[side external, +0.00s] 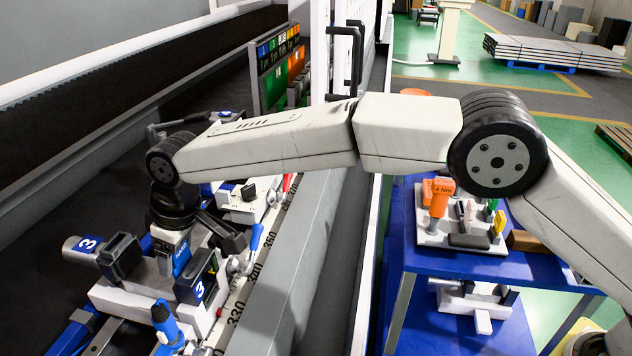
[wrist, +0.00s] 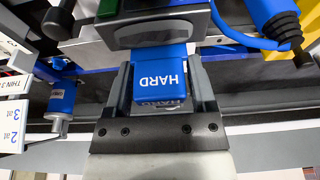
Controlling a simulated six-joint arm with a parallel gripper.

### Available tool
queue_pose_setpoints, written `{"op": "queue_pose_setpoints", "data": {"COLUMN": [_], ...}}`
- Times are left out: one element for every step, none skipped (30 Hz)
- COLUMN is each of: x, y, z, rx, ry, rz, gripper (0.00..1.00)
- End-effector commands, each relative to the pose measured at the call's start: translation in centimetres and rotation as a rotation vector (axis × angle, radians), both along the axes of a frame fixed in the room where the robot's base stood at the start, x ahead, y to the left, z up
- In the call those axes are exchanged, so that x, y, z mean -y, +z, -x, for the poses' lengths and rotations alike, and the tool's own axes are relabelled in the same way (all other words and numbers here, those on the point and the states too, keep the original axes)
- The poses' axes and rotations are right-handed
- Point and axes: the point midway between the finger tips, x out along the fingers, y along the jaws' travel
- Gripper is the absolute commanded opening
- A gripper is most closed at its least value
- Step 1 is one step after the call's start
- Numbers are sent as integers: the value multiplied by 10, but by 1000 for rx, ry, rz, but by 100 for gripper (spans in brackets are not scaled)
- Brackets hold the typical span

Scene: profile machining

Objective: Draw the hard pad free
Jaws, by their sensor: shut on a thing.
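The hard pad (wrist: 160,82) is a blue block with the white word HARD. In the wrist view it sits between the two fingers of my gripper (wrist: 166,88), which is shut on it. The pad's far end meets a dark grey block (wrist: 155,30); whether it still sits in a seat there is hidden. In the side view the blue pad (side external: 181,256) shows below my gripper (side external: 176,244), between the two dark jaws of clamp 3 (side external: 203,279). The pad's lower end is hidden in the side view.
A blue-handled tool (side external: 164,322) stands in front of the clamp, and another blue handle (side external: 254,238) is to its right. A grey cylinder marked 3 (side external: 85,246) sticks out left. A blue cart (side external: 440,262) with a tool tray stands right, beyond the grey rail (side external: 285,270).

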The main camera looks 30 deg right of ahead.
Motion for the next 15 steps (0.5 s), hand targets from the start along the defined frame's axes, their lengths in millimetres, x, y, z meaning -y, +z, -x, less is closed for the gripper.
{"op": "queue_pose_setpoints", "data": {"x": [0,0,0,0,0,0,0,0,0,0,0,0,0,0,0], "y": [2,3,4,5,6,7,8,8,10,10,11,12,13,14,15], "z": [0,0,0,0,0,0,0,0,0,0,0,0,0,0,0], "rx": [1,1,1,1,1,0,0,0,0,0,0,1,1,1,1], "ry": [0,0,0,0,0,0,0,0,0,0,0,0,0,0,0], "rz": [-1,-1,-1,-1,-1,0,0,0,0,0,0,-1,-1,-1,-1], "gripper": [1,1,1,1,1,1,1,1,1,1,1,1,1,1,1]}}
